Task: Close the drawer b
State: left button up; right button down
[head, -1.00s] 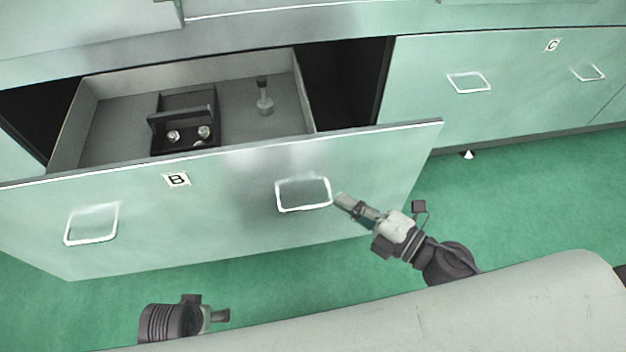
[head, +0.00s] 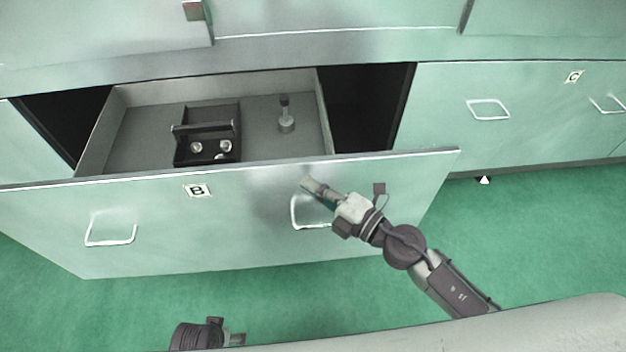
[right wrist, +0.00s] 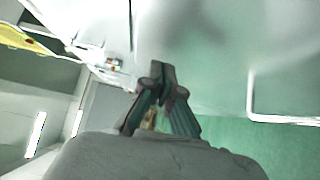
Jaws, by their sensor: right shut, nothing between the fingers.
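Drawer B (head: 250,208) is a pale green drawer pulled out from the cabinet, with a "B" label (head: 198,190) and two white handles. Its left handle (head: 110,232) is clear; its right handle (head: 297,212) is partly hidden by my right arm. My right gripper (head: 308,183) is shut and empty, at the drawer front near the right handle; I cannot tell whether it touches. In the right wrist view the gripper (right wrist: 160,72) points at the pale front, with a handle (right wrist: 251,95) to the right. My left gripper (head: 238,339) is at the bottom edge; its fingers are unclear.
Inside the drawer lie a black box (head: 207,145) with metal parts and a small grey knobbed piece (head: 286,118). Drawer C (head: 540,105) beside it is shut. A grey worktop edge (head: 300,50) runs above. The green floor (head: 530,230) is clear on the right.

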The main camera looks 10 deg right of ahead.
pick_arm(q)
jog(key=shift+r, duration=0.15)
pick_arm(e)
jog(key=shift+w, duration=0.45)
pick_arm(q)
jog(key=shift+w, duration=0.1)
